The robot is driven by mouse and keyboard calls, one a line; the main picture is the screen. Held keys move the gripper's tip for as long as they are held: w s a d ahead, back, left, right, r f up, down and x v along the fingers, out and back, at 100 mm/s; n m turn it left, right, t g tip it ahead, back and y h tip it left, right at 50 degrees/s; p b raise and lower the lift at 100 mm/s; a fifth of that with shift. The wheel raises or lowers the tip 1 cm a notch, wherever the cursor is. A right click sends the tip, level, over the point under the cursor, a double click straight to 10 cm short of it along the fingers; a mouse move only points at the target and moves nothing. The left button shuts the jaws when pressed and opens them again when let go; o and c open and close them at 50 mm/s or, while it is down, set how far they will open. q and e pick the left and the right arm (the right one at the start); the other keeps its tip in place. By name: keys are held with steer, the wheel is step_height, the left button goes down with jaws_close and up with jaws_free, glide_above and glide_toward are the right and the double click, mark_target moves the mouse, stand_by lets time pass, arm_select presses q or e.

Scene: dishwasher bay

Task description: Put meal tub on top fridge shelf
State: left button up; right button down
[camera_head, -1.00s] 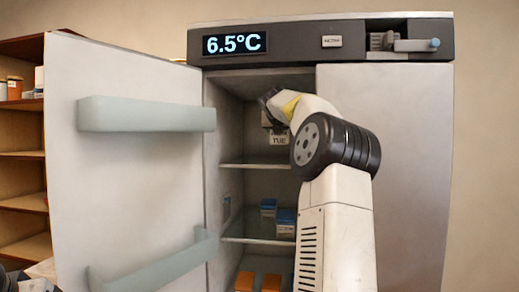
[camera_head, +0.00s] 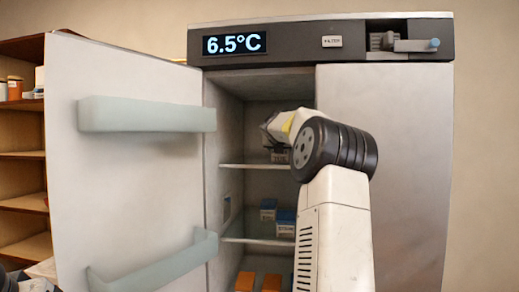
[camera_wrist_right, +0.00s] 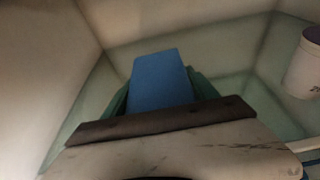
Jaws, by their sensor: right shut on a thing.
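My right gripper (camera_head: 270,132) reaches into the open fridge, shut on the meal tub (camera_head: 279,156). In the right wrist view, a blue surface of the tub (camera_wrist_right: 161,80) shows between green sides, beyond the dark gripper edge. My left gripper is not clearly in view.
The fridge door (camera_head: 130,165) stands open at the left, with two door bins. Blue-and-white boxes (camera_head: 268,209) stand on the middle shelf, orange ones (camera_head: 271,282) below. A pale round container (camera_wrist_right: 306,62) stands at the right in the wrist view.

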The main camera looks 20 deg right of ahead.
steer(key=shift+f, duration=0.1)
steer(key=shift+c, duration=1.2)
jaws_free()
steer(key=v, duration=1.2)
